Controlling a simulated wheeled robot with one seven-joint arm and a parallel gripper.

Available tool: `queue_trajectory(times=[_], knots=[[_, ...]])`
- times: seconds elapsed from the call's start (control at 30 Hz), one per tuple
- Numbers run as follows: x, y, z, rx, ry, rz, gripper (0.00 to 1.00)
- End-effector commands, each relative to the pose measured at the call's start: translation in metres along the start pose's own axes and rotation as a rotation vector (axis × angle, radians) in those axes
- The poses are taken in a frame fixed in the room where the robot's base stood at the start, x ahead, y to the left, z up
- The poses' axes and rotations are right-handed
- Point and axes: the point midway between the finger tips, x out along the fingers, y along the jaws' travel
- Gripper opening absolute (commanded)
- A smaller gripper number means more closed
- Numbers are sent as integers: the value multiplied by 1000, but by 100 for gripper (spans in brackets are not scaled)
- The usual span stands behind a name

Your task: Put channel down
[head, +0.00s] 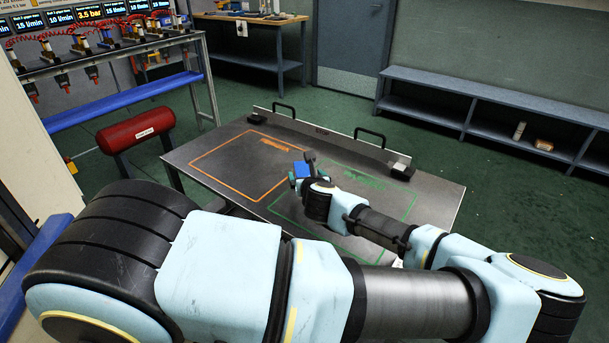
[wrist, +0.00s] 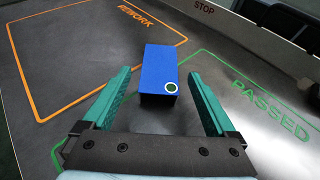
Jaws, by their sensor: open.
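The channel is a blue block (wrist: 155,75) with a round green mark ringed in white on its near end. In the head view, a small part of the blue block (head: 301,169) shows beside my gripper; my wrist hides the rest.
The table (head: 225,145) has a raised back rail (head: 330,133) with black handles, marked STOP. A red cylinder (head: 140,130) stands left of the table. A low shelf bench (head: 480,100) stands at the back right. The REWORK area is empty.

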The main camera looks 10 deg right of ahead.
Motion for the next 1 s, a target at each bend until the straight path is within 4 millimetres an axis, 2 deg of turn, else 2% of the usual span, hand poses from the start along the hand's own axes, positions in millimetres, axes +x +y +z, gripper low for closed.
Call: queue_trajectory(times=[0.2,0.4,0.6,1.0], knots=[[-47,-1,-2,-1,0,-3,92],[-74,-1,-1,0,1,-2,92],[-82,0,0,0,0,-1,92],[-82,0,0,0,0,-1,92]])
